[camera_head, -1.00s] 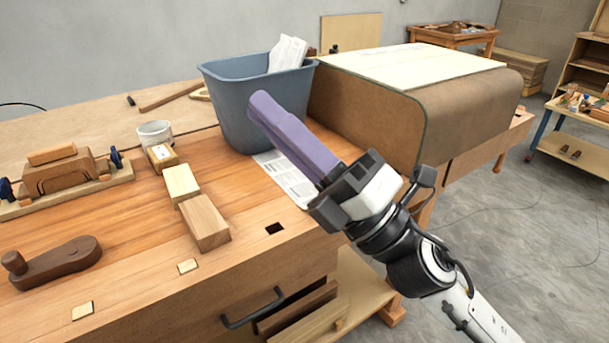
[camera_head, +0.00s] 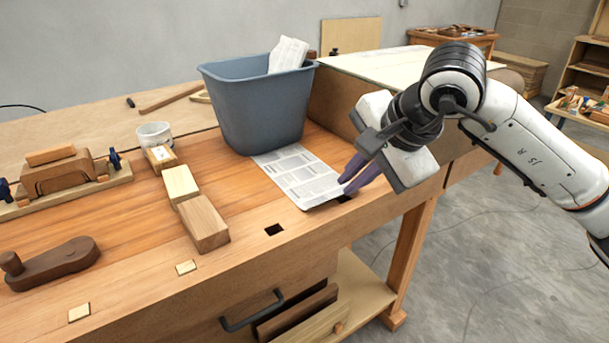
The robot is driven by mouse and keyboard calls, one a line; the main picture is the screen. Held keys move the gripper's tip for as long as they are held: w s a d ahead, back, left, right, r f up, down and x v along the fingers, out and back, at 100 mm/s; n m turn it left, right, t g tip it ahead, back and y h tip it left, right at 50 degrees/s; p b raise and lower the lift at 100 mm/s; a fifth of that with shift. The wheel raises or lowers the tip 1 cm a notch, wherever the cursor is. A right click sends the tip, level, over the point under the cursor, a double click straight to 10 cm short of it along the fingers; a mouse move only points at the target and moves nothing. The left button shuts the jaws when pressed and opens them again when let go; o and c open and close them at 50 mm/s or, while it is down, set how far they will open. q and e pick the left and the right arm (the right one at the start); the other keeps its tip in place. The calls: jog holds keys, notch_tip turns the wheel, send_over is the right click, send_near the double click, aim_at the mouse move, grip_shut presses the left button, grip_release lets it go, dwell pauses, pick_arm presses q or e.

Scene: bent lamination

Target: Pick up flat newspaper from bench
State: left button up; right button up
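The flat newspaper (camera_head: 300,176) is a printed sheet on the wooden bench, in front of the blue-grey bin. Its near right corner reaches close to the bench's front edge. My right gripper (camera_head: 345,186) comes in from the right and points down and left, with its purple fingertips at the newspaper's right edge. My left gripper is not in view.
The bin (camera_head: 258,105) holds crumpled paper (camera_head: 288,54) and stands at the newspaper's far end. A large curved brown form (camera_head: 335,100) is behind my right arm. Wooden blocks (camera_head: 203,224) stand left of the newspaper. A dark square hole (camera_head: 274,230) is in the bench.

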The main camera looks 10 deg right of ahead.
aim_at(331, 198)
jog(key=x, duration=0.7)
jog(key=shift+a, duration=0.2)
grip_shut()
jog(key=shift+r, duration=0.1)
